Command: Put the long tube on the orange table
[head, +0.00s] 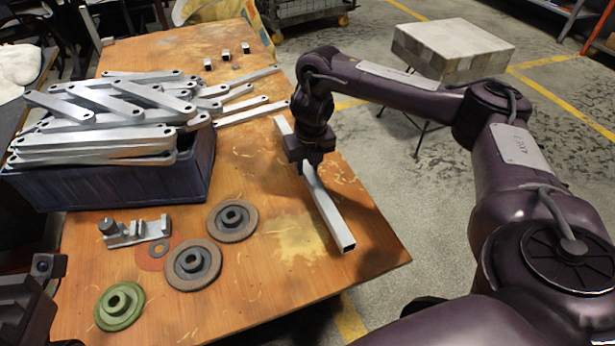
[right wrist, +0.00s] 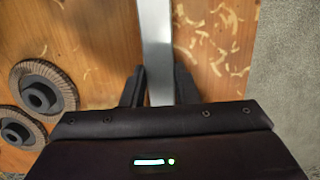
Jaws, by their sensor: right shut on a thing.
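The long tube (head: 328,211) is a silver square-section metal tube near the right edge of the orange wooden table (head: 260,280). Its open end points toward the front of the table. My right gripper (head: 306,166) comes down from above and is shut on the tube along its length. The right wrist view shows the tube (right wrist: 156,45) between the two dark fingers (right wrist: 158,88). I cannot tell whether the tube touches the table or is slightly above it. Part of my left gripper (head: 25,300) shows at the lower left edge, its fingers not clear.
A blue crate (head: 110,190) heaped with galvanized brackets (head: 110,110) stands at the left. Grinding discs (head: 193,264), a green disc (head: 119,306) and a metal fixture (head: 135,231) lie in front of it. Small tube pieces (head: 226,56) lie at the back. A block-topped stand (head: 452,45) is beyond the table.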

